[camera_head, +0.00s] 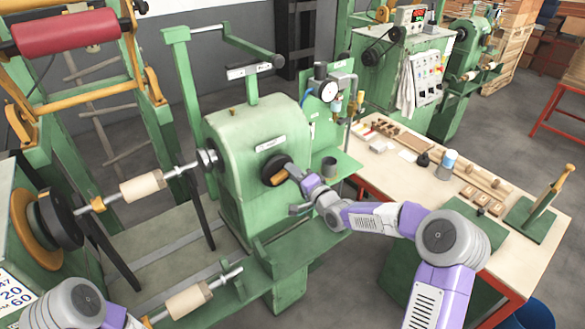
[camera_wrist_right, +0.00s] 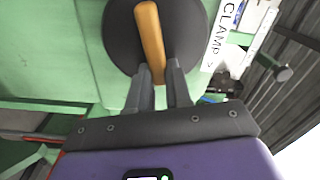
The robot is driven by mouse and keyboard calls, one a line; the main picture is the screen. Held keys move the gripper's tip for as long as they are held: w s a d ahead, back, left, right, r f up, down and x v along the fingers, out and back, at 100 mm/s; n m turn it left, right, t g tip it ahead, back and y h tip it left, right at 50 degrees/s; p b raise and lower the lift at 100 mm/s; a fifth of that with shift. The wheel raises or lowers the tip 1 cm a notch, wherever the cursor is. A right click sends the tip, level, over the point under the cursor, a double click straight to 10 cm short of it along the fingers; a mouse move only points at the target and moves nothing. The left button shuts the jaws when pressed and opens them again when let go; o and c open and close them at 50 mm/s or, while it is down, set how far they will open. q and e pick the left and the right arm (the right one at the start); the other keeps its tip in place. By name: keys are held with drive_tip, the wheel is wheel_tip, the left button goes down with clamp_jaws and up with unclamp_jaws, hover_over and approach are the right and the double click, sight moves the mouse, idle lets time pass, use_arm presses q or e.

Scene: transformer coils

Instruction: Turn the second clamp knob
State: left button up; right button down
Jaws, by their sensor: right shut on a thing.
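A round black clamp knob (camera_head: 269,164) with an orange bar handle (camera_head: 279,177) sits on the front face of the green machine housing (camera_head: 240,135). In the right wrist view the black disc (camera_wrist_right: 118,40) fills the upper middle, with the orange bar (camera_wrist_right: 151,38) slightly tilted across it. A white label (camera_wrist_right: 216,38) reading "CLAMP" is beside it. My right gripper (camera_head: 294,173) is at the knob, its two grey fingers (camera_wrist_right: 160,82) shut on the lower end of the orange bar. My left arm shows only at the bottom left; its gripper is not visible.
A shaft with a pale wooden roller (camera_head: 142,187) runs left of the housing.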

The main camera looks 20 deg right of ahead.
drive_tip(key=f+m, duration=0.1)
drive_tip(key=m, duration=0.4)
drive_tip(key=a+f+m+b, duration=0.1)
drive_tip(key=m, duration=0.5)
drive_tip(key=f+m, duration=0.1)
drive_tip(key=m, duration=0.4)
drive_tip(key=shift+s+a+f+m+b, duration=0.25)
drive_tip(key=shift+s+a+m+b, duration=0.05)
drive_tip(key=shift+m+b, duration=0.1)
drive_tip(key=shift+a, duration=0.1)
drive_tip(key=c, duration=1)
unclamp_jaws()
drive_tip(key=shift+c, duration=0.2)
drive_tip(key=shift+s, duration=0.1)
drive_tip(key=v, duration=0.7)
drive_tip(key=shift+s, duration=0.2)
